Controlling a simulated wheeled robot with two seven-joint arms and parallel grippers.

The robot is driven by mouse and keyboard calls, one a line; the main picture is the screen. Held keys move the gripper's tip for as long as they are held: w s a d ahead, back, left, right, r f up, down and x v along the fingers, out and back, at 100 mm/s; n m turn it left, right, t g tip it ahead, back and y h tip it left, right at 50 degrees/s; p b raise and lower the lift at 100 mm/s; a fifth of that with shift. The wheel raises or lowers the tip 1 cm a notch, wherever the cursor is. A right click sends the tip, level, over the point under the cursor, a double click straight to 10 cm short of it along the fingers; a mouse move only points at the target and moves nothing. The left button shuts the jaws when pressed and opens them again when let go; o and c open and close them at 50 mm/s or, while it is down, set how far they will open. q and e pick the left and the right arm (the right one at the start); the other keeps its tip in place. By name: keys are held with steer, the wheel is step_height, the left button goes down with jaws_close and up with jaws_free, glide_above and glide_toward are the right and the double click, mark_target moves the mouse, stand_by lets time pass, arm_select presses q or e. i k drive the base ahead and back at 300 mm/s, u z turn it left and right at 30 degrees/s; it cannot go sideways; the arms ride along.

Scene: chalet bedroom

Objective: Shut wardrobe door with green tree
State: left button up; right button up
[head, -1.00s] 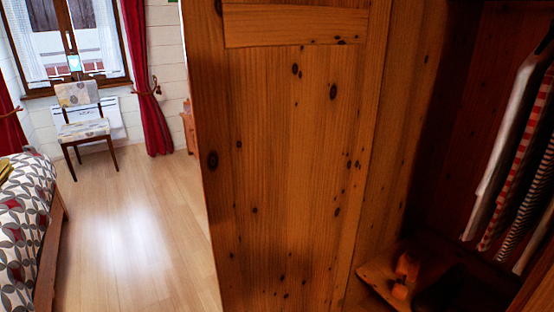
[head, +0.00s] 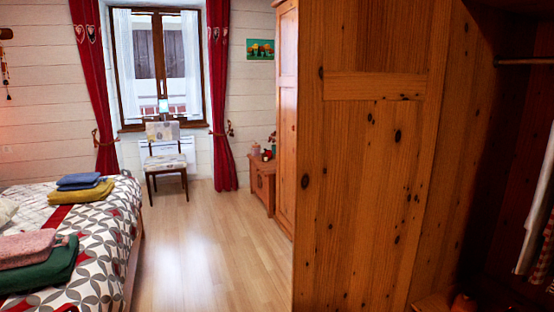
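A knotty pine wardrobe door (head: 350,190) stands open in the right half of the head view, seen close up from its plain panelled side. No green tree shows on the face turned to me; its other face is hidden. To its right the wardrobe interior (head: 475,150) is open and dark, with hanging clothes (head: 538,200) at the far right edge. Neither of my grippers is in view.
A bed (head: 110,215) with folded towels (head: 45,262) stands on the left. A chair (head: 165,155) stands by the window. A small wooden cabinet (head: 262,183) is beyond the door. The wooden floor (head: 205,250) between bed and door is clear.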

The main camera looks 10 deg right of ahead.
mark_target(369, 74)
steer(key=u, duration=0.3)
steer(key=i, duration=3.65)
steer(key=z, duration=5.6)
steer(key=k, duration=0.9)
steer(key=u, duration=0.85)
steer(key=i, duration=0.55)
